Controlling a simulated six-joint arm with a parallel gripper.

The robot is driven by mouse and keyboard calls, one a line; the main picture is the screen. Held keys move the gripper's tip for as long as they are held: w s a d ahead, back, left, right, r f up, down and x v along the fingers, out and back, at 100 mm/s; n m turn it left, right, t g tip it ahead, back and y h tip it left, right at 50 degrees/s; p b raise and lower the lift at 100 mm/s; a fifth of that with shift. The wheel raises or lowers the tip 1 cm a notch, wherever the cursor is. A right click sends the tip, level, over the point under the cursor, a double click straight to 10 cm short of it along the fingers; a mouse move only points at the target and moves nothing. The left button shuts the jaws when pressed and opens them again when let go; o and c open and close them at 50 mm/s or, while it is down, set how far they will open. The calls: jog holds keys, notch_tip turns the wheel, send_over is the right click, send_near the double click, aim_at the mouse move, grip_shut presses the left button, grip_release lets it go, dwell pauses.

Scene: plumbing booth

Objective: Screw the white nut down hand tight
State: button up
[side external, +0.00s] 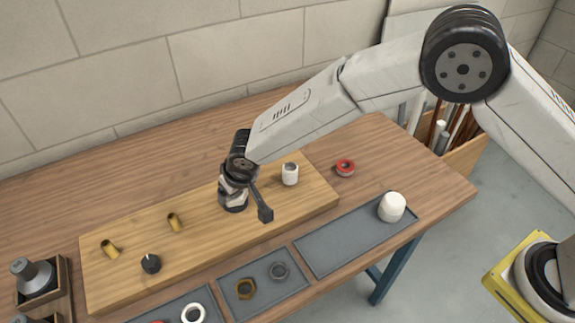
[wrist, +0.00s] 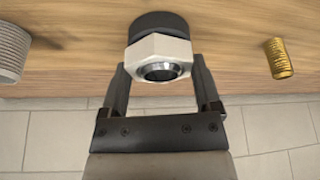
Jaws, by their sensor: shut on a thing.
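The white nut (wrist: 150,48) is hexagonal and sits around a metal-rimmed pipe end, against a round black base (wrist: 157,24). In the wrist view my gripper (wrist: 159,68) has one finger on each side of the nut and is shut on it. In the side view my gripper (side external: 233,190) points down at the middle of the wooden board (side external: 205,252), over the black base (side external: 234,208). There the nut is largely hidden by the fingers and wrist. I cannot tell how far down the thread the nut sits.
A white threaded stub (side external: 290,174) stands close right of my gripper. Brass stubs (side external: 174,222) (side external: 110,249) and a black fitting (side external: 151,263) stand to the left. A red ring (side external: 345,167) lies behind right. Grey trays (side external: 345,245) in front hold loose rings and a white cap (side external: 392,207).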

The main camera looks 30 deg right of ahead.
jog(key=shift+f+m+h, duration=0.1)
jog(key=shift+m+h, duration=0.4)
jog(key=shift+m, duration=0.8)
jog(key=o, duration=1)
jog(key=shift+o, duration=0.2)
jog(key=shift+r, duration=2.55)
